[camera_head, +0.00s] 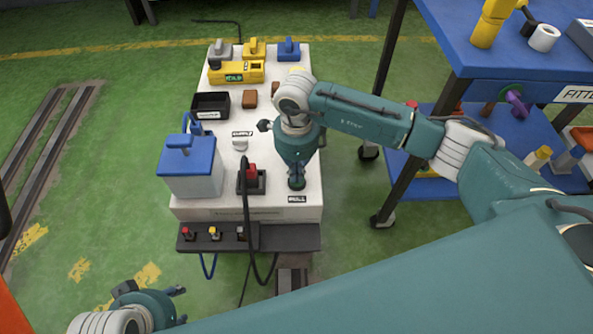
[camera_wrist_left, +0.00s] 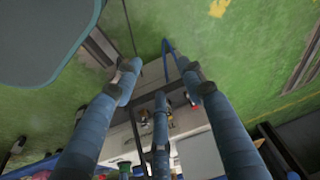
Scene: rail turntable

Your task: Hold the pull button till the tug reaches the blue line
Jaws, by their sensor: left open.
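My right gripper (camera_head: 297,178) points down at the front right corner of the white table (camera_head: 215,200), close over a small dark label (camera_head: 297,199) too small to read surely. Whatever is under its tip, such as a button, is hidden, and I cannot tell touching from apart. Its finger state does not show clearly. My left gripper (camera_head: 152,292) is at the lower left, in front of the table and off to its left. The left wrist view shows its blue fingers (camera_wrist_left: 160,88) spread and empty. I cannot make out the tug or the blue line.
The table carries a blue-lidded box (camera_head: 190,180), a black tray (camera_head: 210,105), a yellow labelled box (camera_head: 236,72) and a red switch on a black base (camera_head: 251,182). A dark ledge (camera_head: 280,238) holds small switches. Floor rails (camera_head: 45,135) run left. A blue cart (camera_head: 480,60) stands right.

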